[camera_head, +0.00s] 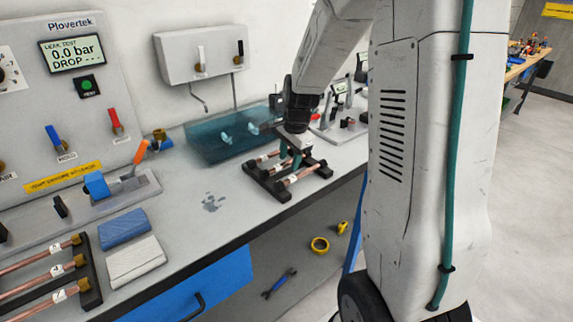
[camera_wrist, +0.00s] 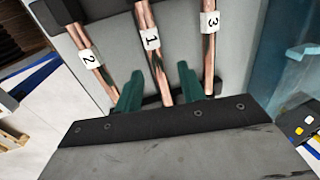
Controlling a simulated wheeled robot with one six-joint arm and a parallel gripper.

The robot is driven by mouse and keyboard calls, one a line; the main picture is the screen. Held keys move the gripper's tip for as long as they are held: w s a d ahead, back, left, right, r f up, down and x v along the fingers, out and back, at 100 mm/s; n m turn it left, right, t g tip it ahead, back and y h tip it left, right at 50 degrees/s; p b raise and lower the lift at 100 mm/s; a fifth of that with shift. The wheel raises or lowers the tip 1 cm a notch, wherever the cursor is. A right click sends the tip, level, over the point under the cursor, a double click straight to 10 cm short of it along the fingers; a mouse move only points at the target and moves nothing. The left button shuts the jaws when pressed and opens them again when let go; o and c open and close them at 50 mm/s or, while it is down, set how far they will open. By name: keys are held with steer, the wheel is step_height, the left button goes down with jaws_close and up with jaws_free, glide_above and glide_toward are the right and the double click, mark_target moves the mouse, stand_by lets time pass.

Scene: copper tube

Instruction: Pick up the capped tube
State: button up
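Three copper tubes lie side by side on a dark rack (camera_head: 318,171) on the bench in the head view. In the wrist view they carry white labels: tube 2 (camera_wrist: 105,80) at left, tube 1 (camera_wrist: 158,80) in the middle, tube 3 (camera_wrist: 208,62) at right. I cannot tell which one is capped. My gripper (camera_head: 291,158) points down over this rack. In the wrist view its green fingers (camera_wrist: 159,88) are open, one on each side of tube 1, with a gap visible on both sides.
A second rack (camera_head: 92,283) with labelled copper tubes with brass-coloured ends sits at front left. A translucent teal tray (camera_head: 205,148) lies behind my gripper. Blue and white cloths (camera_head: 135,262), a blue clamp fixture (camera_head: 97,186) and a leak-test panel (camera_head: 75,100) are at left.

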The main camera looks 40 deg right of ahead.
steer(key=shift+f, duration=0.15)
jaws_close()
